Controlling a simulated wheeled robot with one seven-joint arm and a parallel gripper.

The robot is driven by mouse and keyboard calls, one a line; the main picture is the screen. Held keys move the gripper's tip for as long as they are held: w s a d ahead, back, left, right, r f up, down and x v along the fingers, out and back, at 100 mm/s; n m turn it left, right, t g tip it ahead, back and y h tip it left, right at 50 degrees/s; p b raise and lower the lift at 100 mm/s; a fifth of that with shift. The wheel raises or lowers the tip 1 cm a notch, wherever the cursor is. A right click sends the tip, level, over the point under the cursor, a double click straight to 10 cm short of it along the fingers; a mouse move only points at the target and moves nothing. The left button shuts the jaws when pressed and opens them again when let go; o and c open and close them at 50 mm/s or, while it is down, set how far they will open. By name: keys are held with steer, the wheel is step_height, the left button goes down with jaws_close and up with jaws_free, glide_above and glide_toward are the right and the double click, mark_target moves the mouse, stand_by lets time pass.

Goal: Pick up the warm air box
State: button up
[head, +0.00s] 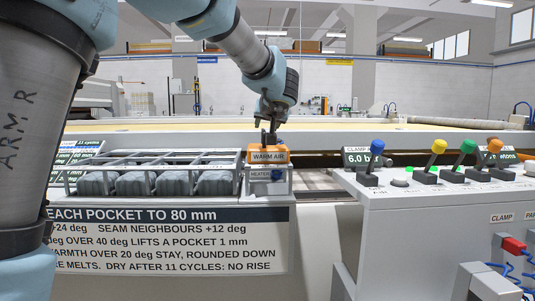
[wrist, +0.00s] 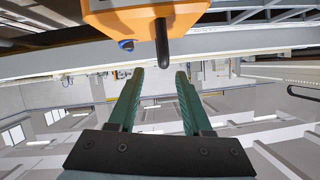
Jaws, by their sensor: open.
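The warm air box (head: 268,157) is orange with a "WARM AIR" label. It sits on a grey holder (head: 257,187) at the right end of the rack in the head view. My gripper (head: 268,138) is right above the box. In the wrist view the orange box (wrist: 125,17) fills the top middle, with a black post (wrist: 162,45) sticking out toward my gripper. My gripper (wrist: 160,76) is open there, and the post's end lies between the lines of the two green fingers, near their tips. I cannot tell whether the fingers touch the post.
A wire rack with several grey padded blocks (head: 175,183) stands left of the box. A control console (head: 430,200) with several coloured levers is on the right. A rules board (head: 170,240) hangs below the rack. A long table (head: 330,126) lies behind.

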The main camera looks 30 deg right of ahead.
steer(key=x, duration=0.3)
steer(key=p+x, duration=0.1)
steer(key=x, duration=0.1)
steer(key=shift+a+f, duration=0.25)
steer(key=shift+c, duration=0.4)
jaws_close()
steer(key=shift+r, duration=0.1)
stand_by(0.6)
